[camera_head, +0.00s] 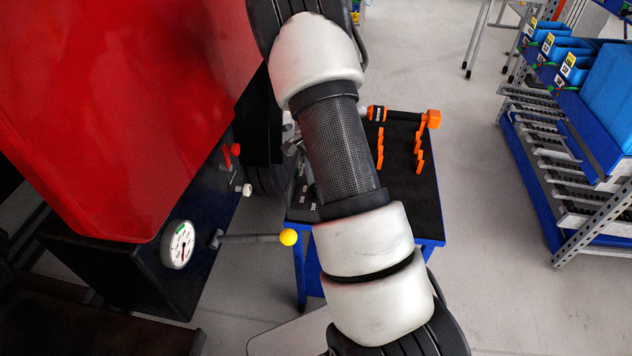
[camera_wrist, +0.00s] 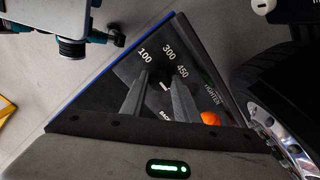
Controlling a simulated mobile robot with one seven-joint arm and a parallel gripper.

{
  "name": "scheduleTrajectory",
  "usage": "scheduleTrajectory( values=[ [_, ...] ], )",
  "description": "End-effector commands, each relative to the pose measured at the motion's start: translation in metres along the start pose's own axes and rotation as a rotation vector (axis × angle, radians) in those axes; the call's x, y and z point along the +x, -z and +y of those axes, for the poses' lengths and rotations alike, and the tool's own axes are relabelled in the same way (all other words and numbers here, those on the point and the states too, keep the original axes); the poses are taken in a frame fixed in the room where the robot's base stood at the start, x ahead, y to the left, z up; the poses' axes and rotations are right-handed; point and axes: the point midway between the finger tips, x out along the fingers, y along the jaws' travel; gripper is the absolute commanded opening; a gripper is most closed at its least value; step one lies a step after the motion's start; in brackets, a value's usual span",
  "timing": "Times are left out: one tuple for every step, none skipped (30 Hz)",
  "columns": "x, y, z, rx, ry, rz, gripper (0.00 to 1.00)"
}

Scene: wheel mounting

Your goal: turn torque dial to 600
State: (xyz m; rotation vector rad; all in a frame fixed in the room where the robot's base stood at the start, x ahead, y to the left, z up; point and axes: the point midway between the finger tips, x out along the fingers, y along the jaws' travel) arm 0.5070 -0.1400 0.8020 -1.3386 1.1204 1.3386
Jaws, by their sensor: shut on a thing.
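In the wrist view the torque dial (camera_wrist: 165,87) is a small dark knob with a white mark, between my two fingers. My gripper (camera_wrist: 161,77) is shut on it. The printed numbers 100 (camera_wrist: 146,55), 300 (camera_wrist: 169,50) and 450 (camera_wrist: 182,71) show beyond the fingertips on the black panel (camera_wrist: 125,70). I see no 600 label. The white mark lies near the right finger; its exact setting is hard to tell. In the head view my arm covers the dial and my gripper.
A blue-edged table with a black top (camera_head: 430,190) holds an orange-and-black tool (camera_head: 400,115) and orange holders (camera_head: 419,150). A red body (camera_head: 120,90), a gauge (camera_head: 178,244) and a yellow-knobbed lever (camera_head: 288,237) stand left. A wheel (camera_wrist: 280,125) lies close at right.

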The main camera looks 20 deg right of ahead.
Motion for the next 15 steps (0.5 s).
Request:
scheduleTrajectory(
  values=[
    [-0.0006, 0.0005, -0.0008, 0.003, 0.002, 0.001, 0.05],
    [-0.0006, 0.0004, -0.0008, 0.003, 0.002, 0.001, 0.05],
    [-0.0006, 0.0005, -0.0008, 0.004, 0.002, 0.001, 0.05],
    [-0.0006, 0.0005, -0.0008, 0.004, 0.002, 0.001, 0.05],
    [-0.0006, 0.0004, -0.0008, 0.003, 0.002, 0.001, 0.05],
    [-0.0006, 0.0004, -0.0008, 0.003, 0.002, 0.001, 0.05],
    [-0.0006, 0.0004, -0.0007, 0.003, 0.002, 0.001, 0.05],
    [-0.0006, 0.0004, -0.0007, 0.003, 0.002, 0.001, 0.05],
    [-0.0006, 0.0004, -0.0008, 0.003, 0.002, 0.001, 0.05],
    [-0.0006, 0.0004, -0.0007, 0.003, 0.002, 0.001, 0.29],
    [-0.0006, 0.0004, -0.0007, 0.003, 0.002, 0.001, 0.34],
    [-0.0006, 0.0004, -0.0007, 0.003, 0.002, 0.001, 0.41],
    [-0.0005, 0.0004, -0.0006, 0.003, 0.002, 0.001, 0.46],
    [-0.0005, 0.0003, -0.0006, 0.002, 0.002, 0.001, 0.46],
    [-0.0004, 0.0003, -0.0005, 0.002, 0.002, 0.000, 0.46]
  ],
)
